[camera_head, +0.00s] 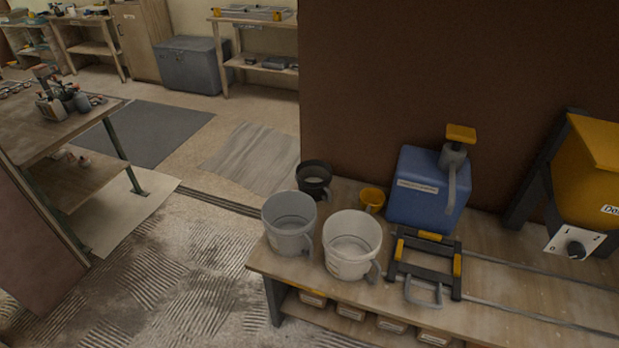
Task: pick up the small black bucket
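The small black bucket (314,184) stands upright at the back left corner of the wooden workbench (490,292). A grey bucket (289,228) stands in front of it and hides part of its lower side. A white bucket (351,250) stands to the right of the grey one, and a small yellow cup (372,196) is to the right of the black bucket. Neither of my grippers shows in the head view.
A blue canister (426,188) with a yellow-topped pump, a black and yellow frame (426,262) and a yellow machine (588,165) stand on the bench. A brown wall (460,75) rises behind. Open floor lies left of the bench.

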